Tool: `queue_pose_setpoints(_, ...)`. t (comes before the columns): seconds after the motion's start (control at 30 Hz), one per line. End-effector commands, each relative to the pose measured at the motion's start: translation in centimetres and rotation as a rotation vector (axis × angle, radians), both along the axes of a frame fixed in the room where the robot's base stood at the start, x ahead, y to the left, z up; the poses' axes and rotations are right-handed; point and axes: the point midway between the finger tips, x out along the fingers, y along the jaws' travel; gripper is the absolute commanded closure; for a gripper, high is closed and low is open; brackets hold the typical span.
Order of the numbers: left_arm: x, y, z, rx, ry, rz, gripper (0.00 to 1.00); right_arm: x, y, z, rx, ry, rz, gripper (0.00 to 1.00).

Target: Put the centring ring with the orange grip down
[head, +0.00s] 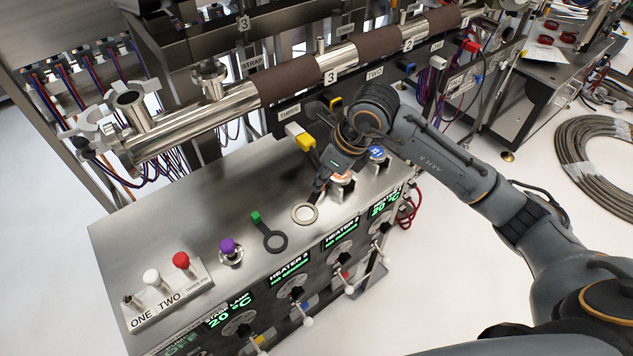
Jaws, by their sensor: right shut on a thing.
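My right gripper (318,188) reaches in from the right and points down over the steel cabinet top (200,215). It is shut on a centring ring (296,216), a pale metal ring that shows just beyond the fingertips. The ring's grip is largely hidden by the fingers, so its colour is hard to make out. The ring is at or just above the cabinet top near its front edge; I cannot tell if it touches. My left gripper is not in view.
A dark ring with a green grip (268,234) lies to the left. A purple-topped fitting (230,250) and a labelled block (165,293) with white and red knobs stand further left. Orange- and blue-topped fittings (377,154) stand beside the gripper. A steel pipe (190,125) runs behind.

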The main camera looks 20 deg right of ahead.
Motion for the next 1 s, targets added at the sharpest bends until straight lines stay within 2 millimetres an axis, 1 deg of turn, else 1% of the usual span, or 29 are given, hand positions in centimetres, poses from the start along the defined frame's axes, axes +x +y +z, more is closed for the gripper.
queue_pose_setpoints(0.03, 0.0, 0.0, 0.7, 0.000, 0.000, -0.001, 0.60, 0.6, -0.2, -1.0, 0.000, 0.010, -0.002, 1.00)
queue_pose_setpoints(0.2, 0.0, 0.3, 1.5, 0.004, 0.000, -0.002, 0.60, 2.7, -0.8, -3.8, 0.000, 0.006, 0.000, 1.00)
queue_pose_setpoints(0.3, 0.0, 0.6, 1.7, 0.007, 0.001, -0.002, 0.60, 3.4, -1.0, -4.6, 0.001, 0.003, 0.001, 1.00)
queue_pose_setpoints(0.43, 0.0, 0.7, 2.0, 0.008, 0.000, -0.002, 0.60, 4.0, -1.2, -5.4, 0.000, 0.003, 0.001, 1.00)
queue_pose_setpoints(0.47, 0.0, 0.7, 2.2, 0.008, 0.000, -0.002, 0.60, 4.2, -1.3, -5.7, 0.001, 0.005, 0.001, 1.00)
queue_pose_setpoints(0.5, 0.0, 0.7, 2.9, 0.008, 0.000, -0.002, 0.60, 4.0, -1.2, -6.2, 0.001, 0.008, 0.003, 1.00)
queue_pose_setpoints(0.63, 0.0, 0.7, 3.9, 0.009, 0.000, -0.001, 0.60, 4.0, -1.2, -7.9, 0.001, 0.005, 0.002, 1.00)
queue_pose_setpoints(0.73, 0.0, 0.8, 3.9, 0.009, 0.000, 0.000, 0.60, 4.1, -1.2, -8.5, 0.001, 0.002, 0.003, 1.00)
queue_pose_setpoints(1.0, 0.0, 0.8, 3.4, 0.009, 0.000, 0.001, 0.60, 4.1, -1.2, -8.9, 0.000, 0.001, 0.003, 1.00)
